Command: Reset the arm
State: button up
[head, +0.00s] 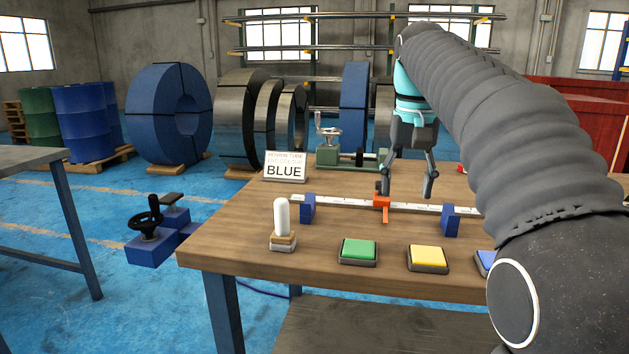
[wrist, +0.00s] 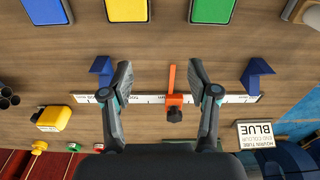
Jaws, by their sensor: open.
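My arm reaches in from the right in the head view, and my gripper (head: 408,193) hangs above the wooden table (head: 225,232). Its two fingers are spread with nothing between them. In the wrist view my gripper (wrist: 160,75) is also open, above a white ruler (head: 343,203) with an orange slider (head: 381,205). The slider also shows between and below the fingers in the wrist view (wrist: 172,98). The gripper appears apart from both. A blue block stands at the left (head: 308,208) and another at the right (head: 449,221) of the ruler.
A sign reading BLUE (head: 285,167) stands at the back left of the table. A white-topped post (head: 282,222), a green button (head: 358,252), a yellow button (head: 427,258) and a partly hidden blue button (head: 485,262) line the front. A green vise-like device (head: 342,155) stands at the back.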

jog(key=s+f+n+t, duration=0.1)
jog(key=s+f+t, duration=0.3)
jog(key=s+f, duration=1.8)
jog(key=shift+s+f+n+t, duration=0.3)
jog(key=shift+s+t, duration=0.1)
jog(key=shift+s, duration=0.5)
jog(key=shift+a, duration=0.15)
